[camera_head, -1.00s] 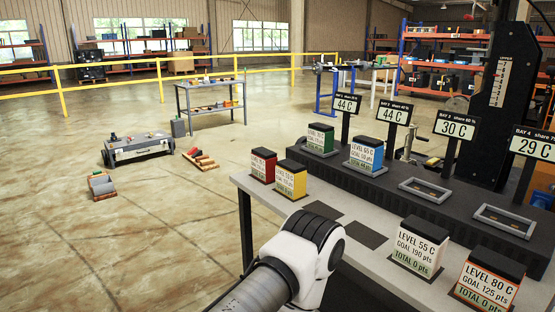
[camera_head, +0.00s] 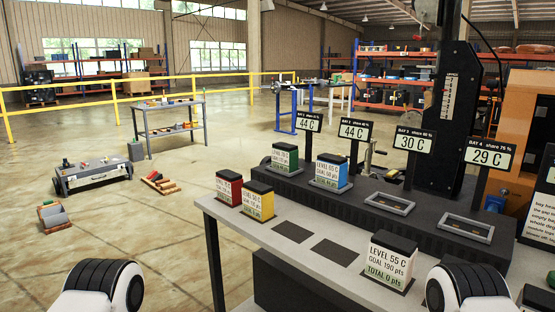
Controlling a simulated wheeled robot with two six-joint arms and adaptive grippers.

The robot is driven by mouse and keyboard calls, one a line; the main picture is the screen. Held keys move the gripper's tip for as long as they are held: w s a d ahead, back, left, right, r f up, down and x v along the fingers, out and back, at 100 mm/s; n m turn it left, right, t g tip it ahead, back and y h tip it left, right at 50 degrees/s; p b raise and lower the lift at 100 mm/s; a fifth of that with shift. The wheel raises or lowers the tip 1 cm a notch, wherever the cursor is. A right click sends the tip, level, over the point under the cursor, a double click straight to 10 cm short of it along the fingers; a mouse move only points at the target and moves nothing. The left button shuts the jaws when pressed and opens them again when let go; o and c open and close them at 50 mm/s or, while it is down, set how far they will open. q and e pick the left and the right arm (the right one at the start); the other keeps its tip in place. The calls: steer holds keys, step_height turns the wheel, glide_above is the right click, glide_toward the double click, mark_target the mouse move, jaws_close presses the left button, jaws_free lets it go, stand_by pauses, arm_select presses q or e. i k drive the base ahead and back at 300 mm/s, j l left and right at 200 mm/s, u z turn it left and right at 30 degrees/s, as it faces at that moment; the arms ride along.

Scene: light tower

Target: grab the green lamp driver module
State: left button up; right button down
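The green lamp driver module (camera_head: 284,158) is a small block with a dark top and a white label. It stands upright in the leftmost bay of the dark raised rack (camera_head: 335,200), behind the red module (camera_head: 229,187) and yellow module (camera_head: 258,200). A sign reading 44 C (camera_head: 308,122) stands behind it. Nothing covers its front. Neither of my grippers is in view; only white and dark parts of my two arms show at the bottom edge, well short of the green module.
A blue module (camera_head: 331,173) sits in the second bay. Two bays at right hold empty frames (camera_head: 390,203). A white LEVEL 55 C module (camera_head: 390,260) stands at the front of the grey table (camera_head: 285,258), beside two bare dark pads (camera_head: 335,252).

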mark_target(284, 156)
steer(key=i+j+z, duration=0.1)
steer(key=j, duration=0.25)
steer(key=i+j+z, duration=0.1)
steer(key=j, duration=0.25)
steer(key=i+j+z, duration=0.15)
steer(key=j, duration=0.25)
steer(key=i+j+z, duration=0.1)
steer(key=i+j, duration=0.15)
steer(key=j, duration=0.1)
